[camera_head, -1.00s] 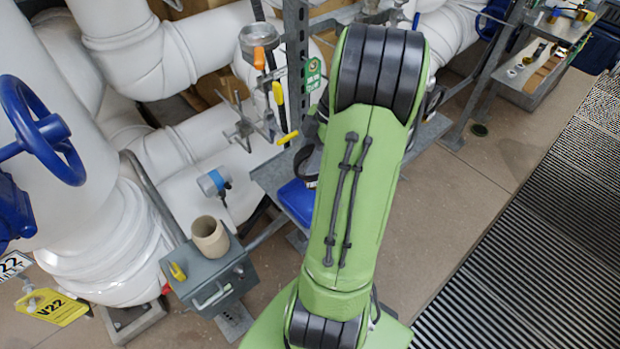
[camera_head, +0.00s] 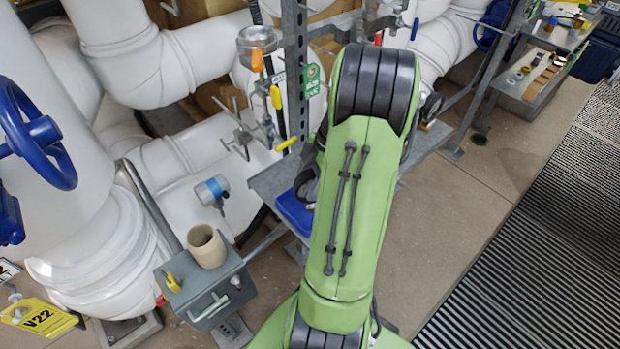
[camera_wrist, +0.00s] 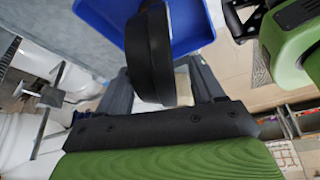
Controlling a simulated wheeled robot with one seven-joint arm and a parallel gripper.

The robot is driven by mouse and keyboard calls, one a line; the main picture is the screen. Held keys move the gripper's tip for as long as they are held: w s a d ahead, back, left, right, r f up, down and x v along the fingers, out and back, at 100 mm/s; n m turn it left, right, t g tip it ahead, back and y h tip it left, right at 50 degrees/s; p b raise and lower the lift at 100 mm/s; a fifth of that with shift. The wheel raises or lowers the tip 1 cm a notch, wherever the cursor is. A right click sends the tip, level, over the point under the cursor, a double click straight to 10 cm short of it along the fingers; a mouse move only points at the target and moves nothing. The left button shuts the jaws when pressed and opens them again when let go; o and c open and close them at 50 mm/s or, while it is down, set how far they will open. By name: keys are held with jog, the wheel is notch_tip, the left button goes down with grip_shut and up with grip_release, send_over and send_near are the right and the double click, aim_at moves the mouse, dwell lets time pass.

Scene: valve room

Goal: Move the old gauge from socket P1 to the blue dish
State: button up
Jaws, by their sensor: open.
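The blue dish (camera_head: 291,216) sits on a grey metal shelf, partly hidden behind my arm. It also fills the top of the wrist view (camera_wrist: 208,22). A thick black round body, seen edge-on and likely the old gauge (camera_wrist: 150,55), is in front of the dish in the wrist view. My gripper (camera_wrist: 162,88) is open, with a dark finger on each side of the black body's lower end. I cannot tell whether the gauge rests in the dish or touches a finger. My arm hides the gripper's tips in the head view. I cannot make out socket P1's label.
A grey box (camera_head: 205,288) holds a beige cup (camera_head: 206,246). Large white pipes and a blue handwheel (camera_head: 38,135) fill the left.

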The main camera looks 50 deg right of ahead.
jog(key=p+v, duration=0.5)
jog(key=v, duration=0.7)
jog(key=shift+r, duration=0.2)
